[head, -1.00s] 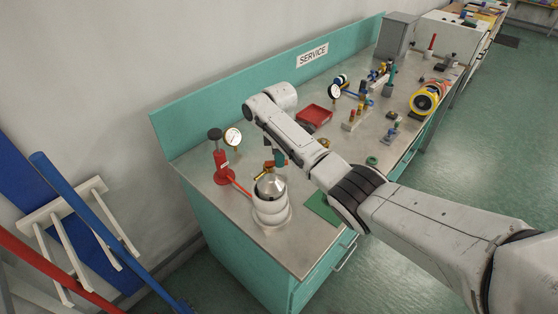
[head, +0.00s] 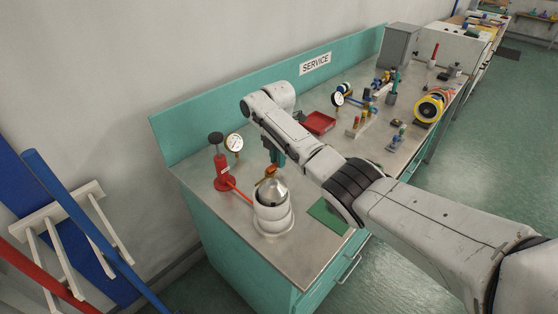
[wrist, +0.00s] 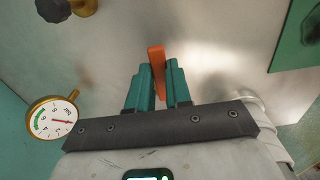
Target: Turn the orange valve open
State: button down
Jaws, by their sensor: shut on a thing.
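The orange valve handle (wrist: 156,58) stands between the teal fingers of my gripper (wrist: 160,86) in the wrist view. The fingers are shut on it, and its upper end sticks out past their tips. In the head view, the small orange handle (head: 269,171) shows just behind the silver-topped white vessel. My gripper (head: 275,158) is above it, under my arm, which hides much of the hand. The valve body below the handle is hidden.
A red pump (head: 222,172) and a round gauge (head: 234,142) stand to the left on the metal bench. The white vessel (head: 273,213) is close in front. A green mat (head: 328,214) lies to the right, and a red tray (head: 318,122) sits behind my arm.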

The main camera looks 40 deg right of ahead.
jog(key=shift+w+r, duration=0.1)
dwell(0.5)
jog(key=c, duration=1)
grip_release()
jog(key=shift+c, duration=0.2)
notch_tip(320, 180, up, 11)
jog(key=shift+b, duration=0.35)
